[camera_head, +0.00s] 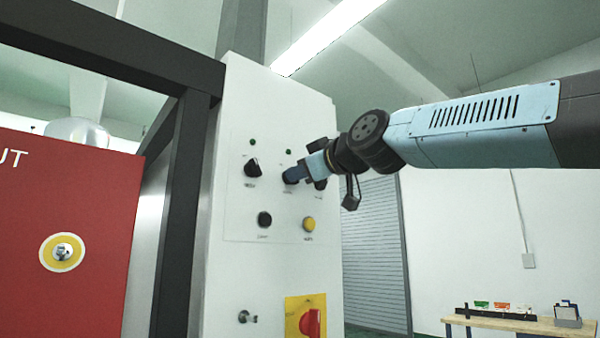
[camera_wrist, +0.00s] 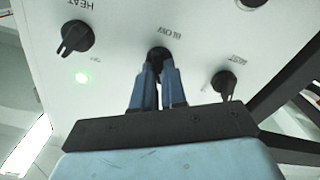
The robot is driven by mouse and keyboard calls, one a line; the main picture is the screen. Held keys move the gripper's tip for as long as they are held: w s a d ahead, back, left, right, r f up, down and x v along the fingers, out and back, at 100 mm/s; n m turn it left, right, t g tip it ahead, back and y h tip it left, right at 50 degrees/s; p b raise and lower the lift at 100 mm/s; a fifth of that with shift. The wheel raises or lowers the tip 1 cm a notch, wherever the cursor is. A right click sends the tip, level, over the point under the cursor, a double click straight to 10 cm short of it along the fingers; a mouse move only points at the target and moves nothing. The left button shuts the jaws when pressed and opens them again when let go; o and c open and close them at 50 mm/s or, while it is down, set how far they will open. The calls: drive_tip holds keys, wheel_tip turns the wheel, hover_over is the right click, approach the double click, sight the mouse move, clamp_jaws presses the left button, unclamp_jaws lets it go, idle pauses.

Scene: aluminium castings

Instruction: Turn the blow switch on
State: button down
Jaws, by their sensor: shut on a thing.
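The blow switch (camera_wrist: 158,54) is a black rotary knob on a white control panel, with the label BLOW beside it in the wrist view. My gripper (camera_wrist: 160,70) is shut on this knob, one blue finger on each side. The fingers hide most of the knob, so I cannot tell which way it points. In the head view, my gripper (camera_head: 293,174) reaches the middle knob of the upper row from the right. A small dark green lamp (camera_head: 288,152) sits above that knob and looks unlit.
The MIST knob (camera_wrist: 224,82) and HEAT knob (camera_wrist: 75,37) flank it closely. Below are a black button (camera_head: 264,219), a yellow button (camera_head: 309,223) and a red main switch (camera_head: 310,322). A dark frame post (camera_head: 183,220) stands left.

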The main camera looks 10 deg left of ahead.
idle(0.4)
drive_tip(key=m, duration=1.1)
drive_tip(key=shift+w+d+m, duration=0.15)
drive_tip(key=shift+w+m, duration=0.05)
drive_tip(key=shift+m, duration=0.1)
idle(0.4)
drive_tip(key=c, duration=1.2)
unclamp_jaws()
drive_tip(key=v, duration=1.4)
drive_tip(key=shift+w, duration=0.1)
drive_tip(key=shift+f, duration=0.15)
